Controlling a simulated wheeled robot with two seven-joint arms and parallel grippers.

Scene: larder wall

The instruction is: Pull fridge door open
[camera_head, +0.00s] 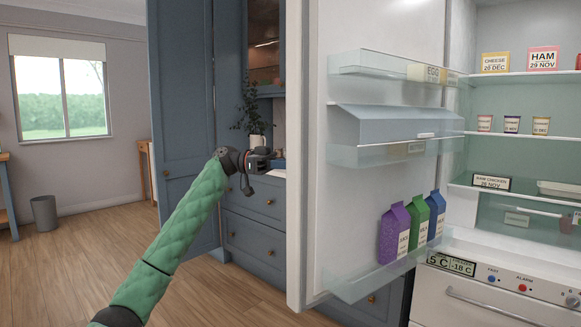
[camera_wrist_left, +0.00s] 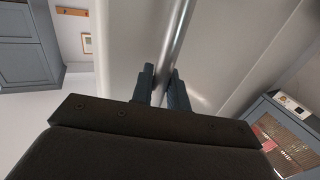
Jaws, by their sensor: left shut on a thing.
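The fridge door (camera_head: 350,85) stands wide open, with its inner side and shelves facing me. The fridge interior (camera_head: 540,100) shows at the right. My left gripper (camera_head: 270,160) is at the outer side of the door, left of its free edge, which hides part of the fingertips. In the left wrist view, my left gripper (camera_wrist_left: 161,75) has its fingers around the long metal door handle (camera_wrist_left: 179,32) and is shut on it. The handle is hidden in the head view. My right gripper is out of view.
Purple, green and blue cartons (camera_head: 394,233) stand in the lower door shelf (camera_head: 370,283). Blue cabinets (camera_head: 262,235) and a potted plant (camera_head: 257,142) are behind the door. Open wooden floor (camera_head: 110,245) lies at left, with a grey bin (camera_head: 44,213).

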